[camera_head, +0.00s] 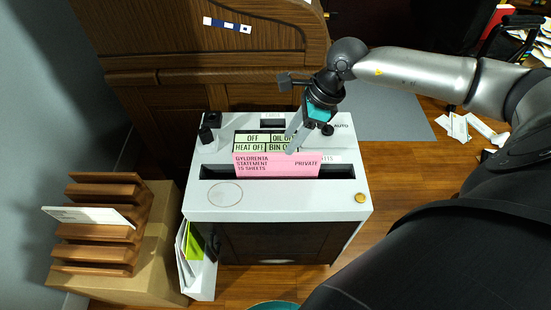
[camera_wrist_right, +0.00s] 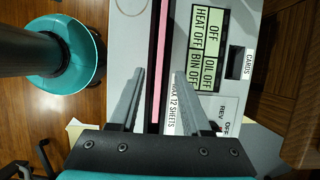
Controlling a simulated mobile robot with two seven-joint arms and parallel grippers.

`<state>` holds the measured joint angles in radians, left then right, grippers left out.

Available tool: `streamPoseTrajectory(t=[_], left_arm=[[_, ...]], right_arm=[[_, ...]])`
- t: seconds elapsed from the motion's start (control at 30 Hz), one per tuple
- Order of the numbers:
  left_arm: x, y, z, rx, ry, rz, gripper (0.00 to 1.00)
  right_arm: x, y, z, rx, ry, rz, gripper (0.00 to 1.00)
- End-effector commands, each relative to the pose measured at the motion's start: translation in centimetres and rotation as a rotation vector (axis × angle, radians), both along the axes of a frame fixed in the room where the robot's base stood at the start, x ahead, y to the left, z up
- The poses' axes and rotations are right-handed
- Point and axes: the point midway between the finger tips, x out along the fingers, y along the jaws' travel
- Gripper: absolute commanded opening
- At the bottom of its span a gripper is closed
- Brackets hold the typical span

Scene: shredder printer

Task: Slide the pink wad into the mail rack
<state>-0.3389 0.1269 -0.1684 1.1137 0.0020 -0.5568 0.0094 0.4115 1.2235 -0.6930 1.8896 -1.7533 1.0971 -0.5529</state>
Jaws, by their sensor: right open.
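The pink wad (camera_head: 277,165) stands upright in the slot on top of the shredder (camera_head: 270,205), its printed face showing in the head view; its lower part is hidden in the slot. In the right wrist view the wad (camera_wrist_right: 164,30) is a thin pink strip seen edge-on. My right gripper (camera_head: 291,145) is open above the wad. In the wrist view its two fingers (camera_wrist_right: 159,75) lie on either side of the strip's line; contact cannot be told. The wooden mail rack (camera_head: 120,193) stands at the left with a white envelope (camera_head: 88,215) in it. My left gripper is not in view.
Green label cards (camera_head: 250,138) sit behind the slot. The rack rests on a cardboard box (camera_head: 162,240). A white holder with papers (camera_head: 198,275) stands between box and shredder. A wooden cabinet (camera_head: 200,60) stands behind the shredder.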

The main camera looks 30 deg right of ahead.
Motion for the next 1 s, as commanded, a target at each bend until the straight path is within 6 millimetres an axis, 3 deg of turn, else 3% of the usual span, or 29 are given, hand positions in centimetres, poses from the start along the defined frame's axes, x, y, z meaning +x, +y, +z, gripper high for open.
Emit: streamPoseTrajectory(t=[0.6, 1.0], left_arm=[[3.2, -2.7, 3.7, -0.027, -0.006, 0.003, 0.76], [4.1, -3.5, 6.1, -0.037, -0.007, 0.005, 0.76]], right_arm=[[1.6, 2.8, -7.6, 0.003, 0.0, -0.001, 0.47], [2.3, 3.8, -10.4, 0.003, -0.001, -0.001, 0.47]])
